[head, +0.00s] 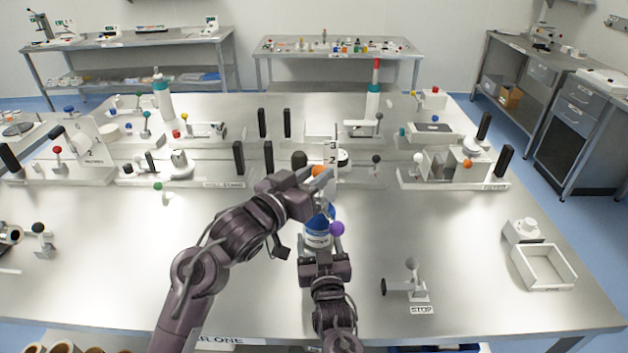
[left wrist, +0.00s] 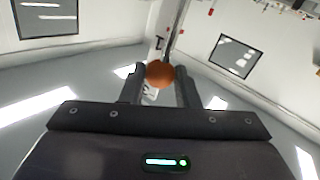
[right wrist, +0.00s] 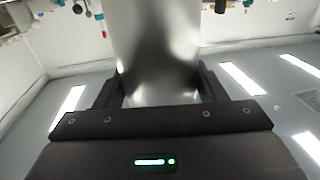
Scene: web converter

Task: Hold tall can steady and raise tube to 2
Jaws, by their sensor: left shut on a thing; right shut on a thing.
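My left gripper (head: 318,183) is shut on an orange ball knob (head: 319,170), which also shows between its fingers in the left wrist view (left wrist: 160,74). The knob is beside a white upright scale (head: 331,160) marked 3 and 2. My right gripper (head: 322,252) is shut on the tall can (head: 316,242), which has a blue and white upper part in the head view. In the right wrist view its shiny metal wall (right wrist: 155,50) fills the space between the fingers. A purple ball (head: 337,229) sits at the can's right side. The tube cannot be told apart behind my left arm.
A lever stand with a STOP label (head: 421,310) and a white open tray (head: 543,267) are to the right. Several fixtures with black posts (head: 239,157) line the bench behind.

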